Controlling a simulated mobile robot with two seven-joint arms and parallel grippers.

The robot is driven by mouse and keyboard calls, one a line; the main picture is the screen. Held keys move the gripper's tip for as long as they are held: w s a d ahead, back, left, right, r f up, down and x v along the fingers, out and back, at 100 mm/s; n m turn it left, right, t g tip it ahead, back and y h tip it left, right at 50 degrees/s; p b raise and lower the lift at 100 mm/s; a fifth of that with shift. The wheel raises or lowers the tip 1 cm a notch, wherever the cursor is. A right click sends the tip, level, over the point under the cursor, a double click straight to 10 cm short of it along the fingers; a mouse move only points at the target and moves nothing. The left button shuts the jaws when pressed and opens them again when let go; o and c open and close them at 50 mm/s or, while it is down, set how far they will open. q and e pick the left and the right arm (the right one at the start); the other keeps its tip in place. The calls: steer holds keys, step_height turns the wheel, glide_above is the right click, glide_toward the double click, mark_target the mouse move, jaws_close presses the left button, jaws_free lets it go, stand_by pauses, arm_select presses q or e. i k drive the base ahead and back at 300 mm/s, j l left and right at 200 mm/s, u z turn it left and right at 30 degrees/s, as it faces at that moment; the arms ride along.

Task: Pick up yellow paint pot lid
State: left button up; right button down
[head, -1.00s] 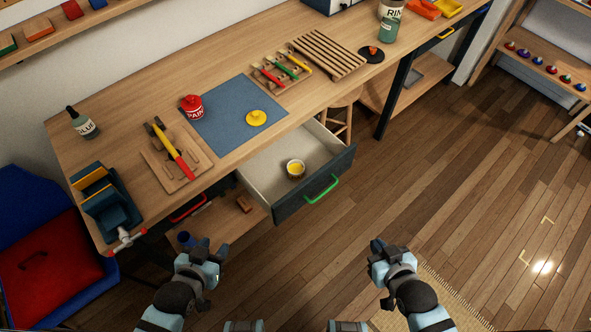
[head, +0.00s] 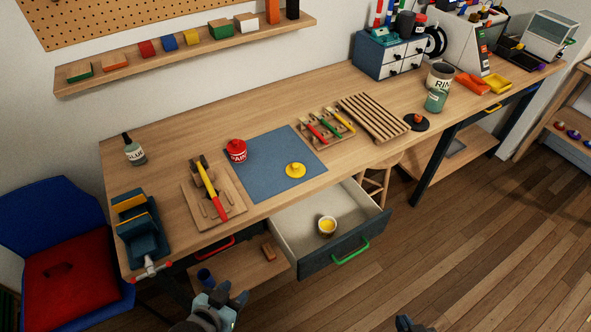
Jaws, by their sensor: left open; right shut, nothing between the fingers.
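The yellow paint pot lid (head: 295,170) lies on the blue-grey mat (head: 262,180) on the workbench, knob up. A pot with yellow paint (head: 327,226) stands uncovered in the open drawer (head: 297,233) below it. My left gripper (head: 226,296) is open and empty at the bottom of the head view, in front of the bench and well short of the lid. My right gripper (head: 404,320) barely shows at the bottom edge, mostly cut off by the frame, far from the lid.
A red paint pot (head: 236,150) stands on the mat, left of the lid. A tool rack (head: 325,130) lies behind right, and a hammer board (head: 208,196) lies left. The drawer with its green handle (head: 350,252) juts out in front of the bench.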

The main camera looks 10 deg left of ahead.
mark_target(294, 170)
steer(key=l+u, duration=0.1)
steer(key=u, duration=0.3)
steer(key=i+l+u, duration=0.1)
steer(key=u, duration=0.3)
steer(key=l+u, duration=0.3)
steer(key=l, duration=0.25)
steer(key=i+l+u, duration=0.1)
steer(key=l+u, duration=0.2)
steer(key=l, duration=0.25)
steer(key=l+u, duration=0.2)
steer(key=l, duration=0.85)
steer(key=k, duration=0.05)
